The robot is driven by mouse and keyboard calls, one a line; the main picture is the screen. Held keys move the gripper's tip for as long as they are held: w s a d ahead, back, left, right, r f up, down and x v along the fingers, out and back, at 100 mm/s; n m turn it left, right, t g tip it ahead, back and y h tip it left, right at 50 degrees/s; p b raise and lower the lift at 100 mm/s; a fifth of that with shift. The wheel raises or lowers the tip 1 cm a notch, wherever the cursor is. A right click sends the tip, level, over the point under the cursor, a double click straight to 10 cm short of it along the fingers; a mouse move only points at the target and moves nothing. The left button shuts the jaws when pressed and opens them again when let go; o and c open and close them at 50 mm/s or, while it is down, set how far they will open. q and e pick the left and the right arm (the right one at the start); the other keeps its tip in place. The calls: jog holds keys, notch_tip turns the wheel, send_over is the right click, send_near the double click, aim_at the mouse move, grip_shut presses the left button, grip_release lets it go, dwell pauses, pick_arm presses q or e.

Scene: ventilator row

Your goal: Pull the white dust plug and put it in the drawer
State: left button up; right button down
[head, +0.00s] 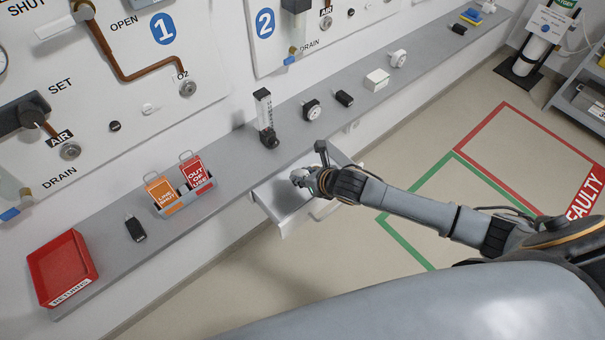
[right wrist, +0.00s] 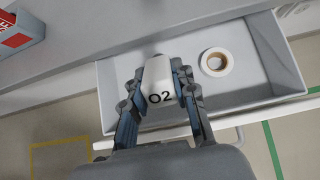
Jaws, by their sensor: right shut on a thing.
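My right gripper (head: 303,180) is shut on a white plug marked O2 (right wrist: 158,82), best seen in the right wrist view (right wrist: 160,98). It holds the plug above the open grey drawer (head: 290,226), which also shows in the right wrist view (right wrist: 262,98). In that view the plug is between the two fingers, over the drawer's left part; its height above the floor is hard to tell. Inside the drawer, right of the plug, lies a round white piece with a brown centre (right wrist: 217,62). My left gripper is not in view.
The drawer hangs under a long grey shelf (head: 235,160). On it stand a red returns tray (head: 62,268), a card holder (head: 198,187), a flowmeter (head: 265,118) and several small fittings. Wall panels rise behind. Floor in front is clear, with green and red markings.

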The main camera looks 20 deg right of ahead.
jog(key=shift+f+b, duration=1.8)
jog(key=shift+f, duration=1.35)
jog(key=c, duration=1)
grip_release()
jog(key=v, duration=1.2)
